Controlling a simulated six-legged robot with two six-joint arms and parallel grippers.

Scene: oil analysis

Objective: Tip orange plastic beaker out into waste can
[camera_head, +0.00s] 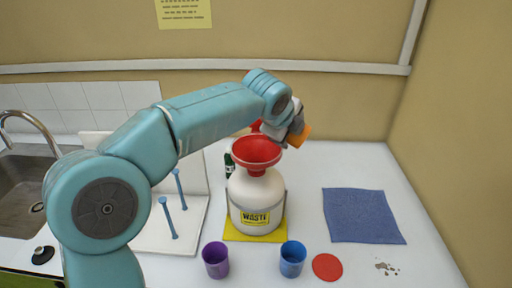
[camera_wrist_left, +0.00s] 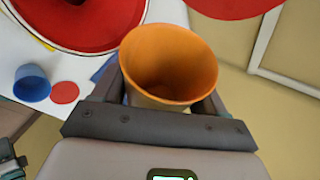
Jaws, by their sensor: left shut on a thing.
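The orange plastic beaker (camera_wrist_left: 168,65) is between the fingers of my left gripper (camera_wrist_left: 165,98) in the left wrist view, its open mouth facing that camera. No liquid can be made out inside. In the head view the beaker (camera_head: 305,132) shows only partly behind my left gripper (camera_head: 296,128), above and right of the waste can's funnel. It looks tilted. The white waste can (camera_head: 256,190), with a yellow WASTE label, stands upright with a wide red funnel (camera_head: 257,150) on top. The funnel (camera_wrist_left: 75,22) is also beside the beaker in the wrist view. My right gripper is not in view.
A purple cup (camera_head: 215,262), a blue cup (camera_head: 292,262) and a red disc (camera_head: 327,267) are in front of the can. A white rack (camera_head: 160,222) and the sink (camera_head: 25,190) are left.

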